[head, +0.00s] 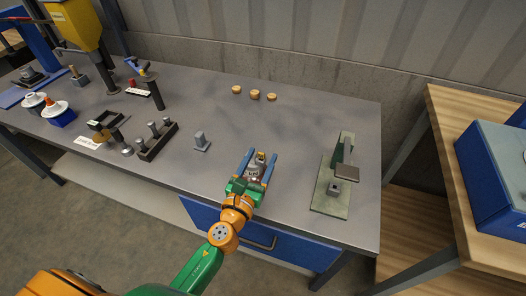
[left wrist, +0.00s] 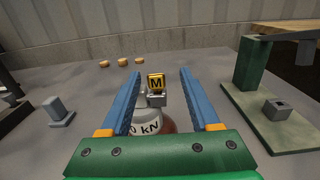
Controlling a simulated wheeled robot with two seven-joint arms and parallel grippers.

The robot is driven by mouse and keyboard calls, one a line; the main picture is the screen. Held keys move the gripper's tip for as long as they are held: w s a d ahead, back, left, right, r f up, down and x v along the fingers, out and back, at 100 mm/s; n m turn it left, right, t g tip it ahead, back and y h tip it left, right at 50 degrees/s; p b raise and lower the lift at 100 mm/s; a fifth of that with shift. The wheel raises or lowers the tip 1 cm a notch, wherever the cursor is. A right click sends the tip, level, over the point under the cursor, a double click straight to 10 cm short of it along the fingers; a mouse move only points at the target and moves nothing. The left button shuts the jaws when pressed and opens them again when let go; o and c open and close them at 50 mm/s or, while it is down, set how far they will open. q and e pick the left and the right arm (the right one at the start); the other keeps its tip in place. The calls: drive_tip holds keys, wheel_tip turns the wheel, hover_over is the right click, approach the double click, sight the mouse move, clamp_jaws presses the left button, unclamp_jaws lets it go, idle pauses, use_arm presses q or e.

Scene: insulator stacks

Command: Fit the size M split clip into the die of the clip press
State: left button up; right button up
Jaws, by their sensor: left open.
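A yellow piece marked M (left wrist: 156,80), which looks like the size M split clip, sits above a small grey block in the left wrist view. Below it is a white and brown body marked kN (left wrist: 146,122). In the head view the yellow piece (head: 260,156) is tiny. My left gripper (head: 261,157) is open, its blue fingers either side of these parts with gaps visible. A green press (head: 329,198), apparently the clip press, stands to the right; a small grey block with a dark opening (left wrist: 277,109), likely its die, is on its base.
A small grey stand (head: 201,141) is left of the gripper. Several round tan pieces (head: 255,95) lie at the back. A dark rack with pegs (head: 156,140) and white-topped insulators (head: 56,108) are farther left. The table between gripper and press is clear.

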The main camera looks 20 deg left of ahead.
sight(262, 153)
use_arm(q)
drive_tip(key=w, duration=0.5)
drive_tip(key=shift+w+a+f, duration=0.15)
drive_tip(key=shift+w+a, duration=0.05)
drive_tip(key=shift+a, duration=0.05)
drive_tip(key=shift+s+d, duration=0.1)
drive_tip(key=shift+c, duration=0.2)
use_arm(e)
drive_tip(key=shift+a, duration=0.3)
use_arm(q)
clamp_jaws()
use_arm(e)
drive_tip(key=shift+w+a, duration=0.1)
